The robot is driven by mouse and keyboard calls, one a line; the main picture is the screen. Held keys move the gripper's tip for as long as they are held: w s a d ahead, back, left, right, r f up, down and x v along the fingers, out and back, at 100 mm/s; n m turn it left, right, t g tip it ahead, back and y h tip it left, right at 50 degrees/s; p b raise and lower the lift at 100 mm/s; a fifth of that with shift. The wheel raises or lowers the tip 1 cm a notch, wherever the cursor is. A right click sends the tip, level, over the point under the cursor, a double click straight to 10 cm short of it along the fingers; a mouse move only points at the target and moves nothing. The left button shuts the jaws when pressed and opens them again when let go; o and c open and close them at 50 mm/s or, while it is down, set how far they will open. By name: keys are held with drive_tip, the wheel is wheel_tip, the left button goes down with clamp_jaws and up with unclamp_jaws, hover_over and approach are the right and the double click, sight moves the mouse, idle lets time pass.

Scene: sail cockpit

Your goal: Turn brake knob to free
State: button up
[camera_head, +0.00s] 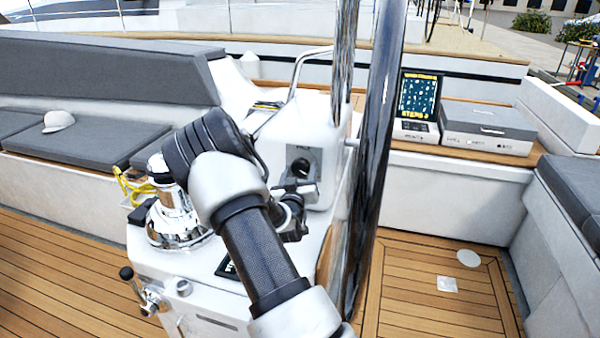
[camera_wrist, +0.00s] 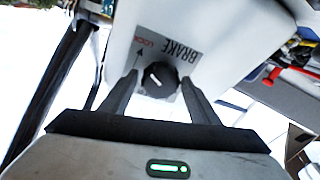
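The brake knob (camera_wrist: 160,78) is round and black with a white mark, seen near the middle of the wrist view. It sits by a grey label plate (camera_wrist: 168,46) reading BRAKE and LOCK, with an arrow. In the head view the knob (camera_head: 300,167) shows on the dark plate of the white pedestal. My gripper (camera_wrist: 160,80) is open, one finger on each side of the knob, with small gaps seen between knob and fingers. In the head view my gripper (camera_head: 296,188) is just below the knob, partly hidden by my arm.
A chrome winch (camera_head: 178,218) stands on the white console to the left. A tall chrome pole (camera_head: 375,150) rises close on the right of the pedestal. A crank handle (camera_head: 140,290) sticks out at front left. A screen (camera_head: 419,97) and grey box (camera_head: 488,125) are at back right.

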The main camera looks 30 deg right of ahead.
drive_tip(key=c, duration=0.7)
drive_tip(key=shift+c, duration=0.2)
drive_tip(key=shift+n, duration=0.3)
drive_tip(key=n+y, duration=0.1)
drive_tip(key=n, duration=0.4)
drive_tip(key=shift+r+b, duration=0.15)
drive_tip(key=shift+b, duration=0.25)
drive_tip(key=n+g, duration=0.1)
drive_tip(key=n, duration=0.4)
drive_tip(key=shift+r+n, duration=0.15)
drive_tip(key=shift+n, duration=0.15)
drive_tip(key=n, duration=0.2)
drive_tip(key=n+g+p, duration=0.1)
drive_tip(key=n, duration=0.2)
drive_tip(key=shift+w+a+r+n+g, duration=0.1)
drive_tip(key=shift+n+g, duration=0.2)
drive_tip(key=n+g, duration=0.1)
drive_tip(key=n, duration=0.4)
drive_tip(key=shift+w+h, duration=0.1)
drive_tip(key=shift+h, duration=0.2)
drive_tip(key=shift+n, duration=0.4)
drive_tip(key=o, duration=1.1)
drive_tip(key=shift+c, duration=0.2)
